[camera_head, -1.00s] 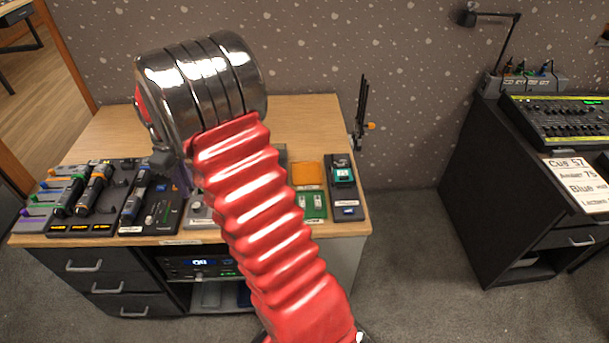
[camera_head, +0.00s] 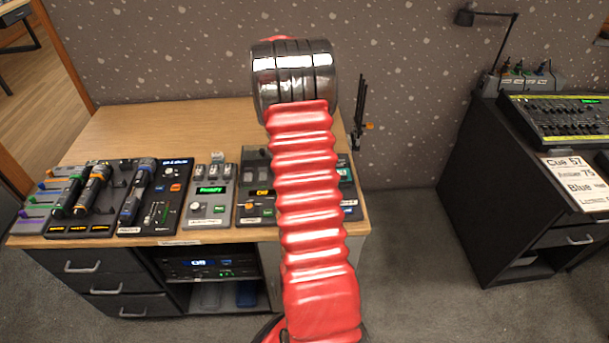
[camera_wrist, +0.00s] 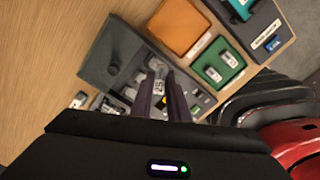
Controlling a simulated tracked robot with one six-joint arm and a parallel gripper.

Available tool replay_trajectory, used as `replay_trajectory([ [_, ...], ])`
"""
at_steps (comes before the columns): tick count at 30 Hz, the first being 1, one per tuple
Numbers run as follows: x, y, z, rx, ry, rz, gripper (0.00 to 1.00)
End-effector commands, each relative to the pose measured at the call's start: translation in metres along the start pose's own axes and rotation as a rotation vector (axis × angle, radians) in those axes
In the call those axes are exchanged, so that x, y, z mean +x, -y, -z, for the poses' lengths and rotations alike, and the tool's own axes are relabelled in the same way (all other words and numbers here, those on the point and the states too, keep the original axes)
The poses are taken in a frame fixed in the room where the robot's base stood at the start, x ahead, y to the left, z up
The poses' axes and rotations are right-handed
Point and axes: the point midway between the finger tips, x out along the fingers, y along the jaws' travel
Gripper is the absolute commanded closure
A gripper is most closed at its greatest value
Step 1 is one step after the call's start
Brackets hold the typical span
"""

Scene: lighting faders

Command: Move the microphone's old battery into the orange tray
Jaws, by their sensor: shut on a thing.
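In the wrist view my gripper (camera_wrist: 166,96) has its two dark fingers closed on a small pale battery (camera_wrist: 158,70), which shows at their tips. It is held over or near a dark grey device with several bays; its height above that is unclear. The orange tray (camera_wrist: 180,25) lies just beyond the fingertips, slightly right, and looks empty. In the head view my gripper and the orange tray are hidden behind my red arm. Handheld microphones, a grey-and-orange one (camera_head: 93,190) and a blue-ringed one (camera_head: 138,190), lie in dark cradles at the left of the desk.
A green tray (camera_wrist: 201,72) with two small batteries adjoins the orange tray. A dark unit with a teal part (camera_wrist: 238,8) stands farther right. A grey unit with a green display (camera_head: 208,208) stands mid desk. The wooden desk (camera_head: 190,122) is clear behind the units.

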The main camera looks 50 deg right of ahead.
Motion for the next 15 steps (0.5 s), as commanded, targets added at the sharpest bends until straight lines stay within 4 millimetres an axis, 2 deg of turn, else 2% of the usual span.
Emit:
replay_trajectory([
  [1, 0.001, 0.005, -0.018, -0.033, 0.000, 0.000, 1.00],
  [6, 0.004, 0.020, -0.062, -0.162, 0.000, -0.001, 1.00],
  [10, 0.004, 0.027, -0.080, -0.221, 0.001, -0.001, 1.00],
  [15, 0.004, 0.030, -0.086, -0.244, 0.001, -0.001, 1.00],
])
